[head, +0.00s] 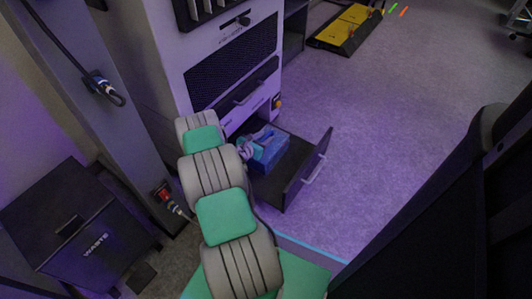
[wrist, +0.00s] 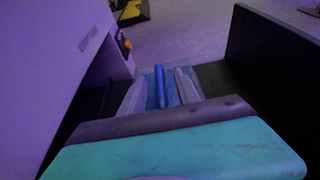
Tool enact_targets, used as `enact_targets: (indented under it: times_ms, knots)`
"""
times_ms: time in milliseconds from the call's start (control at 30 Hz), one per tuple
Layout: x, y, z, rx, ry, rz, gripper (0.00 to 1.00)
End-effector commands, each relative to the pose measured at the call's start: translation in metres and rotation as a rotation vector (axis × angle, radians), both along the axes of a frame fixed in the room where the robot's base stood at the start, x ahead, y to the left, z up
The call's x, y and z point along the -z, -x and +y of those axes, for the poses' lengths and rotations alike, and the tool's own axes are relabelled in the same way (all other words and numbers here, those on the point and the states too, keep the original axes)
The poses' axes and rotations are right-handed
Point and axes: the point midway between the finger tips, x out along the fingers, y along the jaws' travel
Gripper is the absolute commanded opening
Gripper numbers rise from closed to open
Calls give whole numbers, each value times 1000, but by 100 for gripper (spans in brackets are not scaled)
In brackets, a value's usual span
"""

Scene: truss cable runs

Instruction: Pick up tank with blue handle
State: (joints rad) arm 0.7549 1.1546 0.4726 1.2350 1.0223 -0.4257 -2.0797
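The blue tank (head: 268,153) sits inside the open drawer, partly hidden by my gripper in the head view. Its bright blue handle (wrist: 160,84) runs away from me in the wrist view, between the two grey fingers. My gripper (head: 257,137) is over the tank in the head view. In the wrist view my gripper (wrist: 160,92) has one finger on each side of the handle. The fingers look spread, with a narrow gap at the left; contact at the right finger cannot be told. The tank's lower part is hidden.
The open drawer (head: 308,172) has a dark front panel with a handle. The grey cabinet (head: 225,60) rises behind it on the left. A black waste bin (head: 85,235) stands at left. Floor to the right is clear. A yellow-and-black platform (head: 345,28) lies far back.

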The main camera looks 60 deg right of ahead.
Motion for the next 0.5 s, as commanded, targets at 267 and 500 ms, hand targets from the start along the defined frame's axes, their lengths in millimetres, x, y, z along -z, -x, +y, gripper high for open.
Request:
enact_targets:
  times_ms: [267,500]
  knots:
    - [4,2,-13,-1,0,1,38]
    - [5,2,-12,-1,0,1,22]
